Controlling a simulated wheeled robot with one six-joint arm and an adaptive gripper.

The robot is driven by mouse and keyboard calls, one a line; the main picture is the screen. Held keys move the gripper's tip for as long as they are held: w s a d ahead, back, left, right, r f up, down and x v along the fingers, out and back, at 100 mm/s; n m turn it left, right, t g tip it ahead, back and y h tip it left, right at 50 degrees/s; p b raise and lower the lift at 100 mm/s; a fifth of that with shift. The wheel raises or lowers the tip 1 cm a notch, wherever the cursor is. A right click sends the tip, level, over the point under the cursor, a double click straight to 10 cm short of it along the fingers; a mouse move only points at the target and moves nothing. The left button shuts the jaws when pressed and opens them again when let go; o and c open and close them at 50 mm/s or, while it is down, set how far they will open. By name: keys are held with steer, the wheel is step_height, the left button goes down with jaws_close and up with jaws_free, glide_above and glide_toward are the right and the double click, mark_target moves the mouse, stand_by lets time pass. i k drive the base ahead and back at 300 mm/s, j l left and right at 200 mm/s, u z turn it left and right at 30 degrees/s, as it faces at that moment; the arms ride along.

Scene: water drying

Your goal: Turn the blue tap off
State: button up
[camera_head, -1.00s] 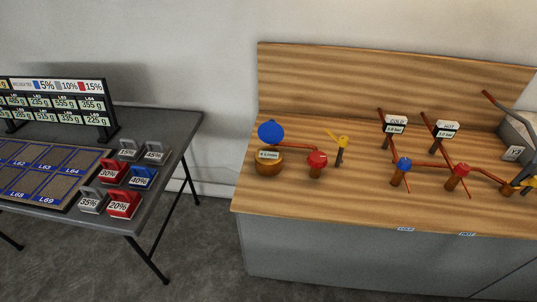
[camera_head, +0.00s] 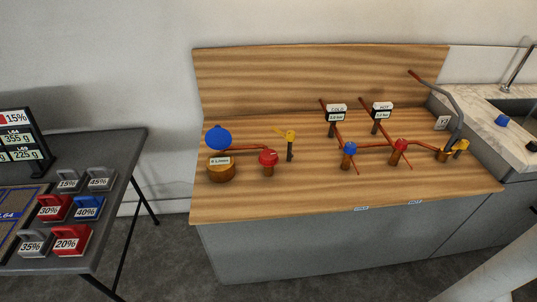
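A tap with a small blue knob (camera_head: 349,148) stands on the wooden counter, on a brown pipe below the sign reading COLD (camera_head: 337,110). A similar tap with a red knob (camera_head: 400,146) stands to its right, below the sign reading HOT (camera_head: 382,110). A larger blue round piece (camera_head: 218,138) is at the left, above a wooden base with a label. Whether the blue tap is on or off cannot be told from this view. My gripper is not in view.
The wooden counter (camera_head: 310,200) has bare room along its front. A red knob (camera_head: 268,158) and a yellow lever (camera_head: 290,136) stand at its left. A grey table (camera_head: 110,150) with labelled weights is at the left. A marble sink top (camera_head: 510,135) is at the right.

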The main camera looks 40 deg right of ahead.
mark_target(502, 120)
steer(key=z, duration=3.05)
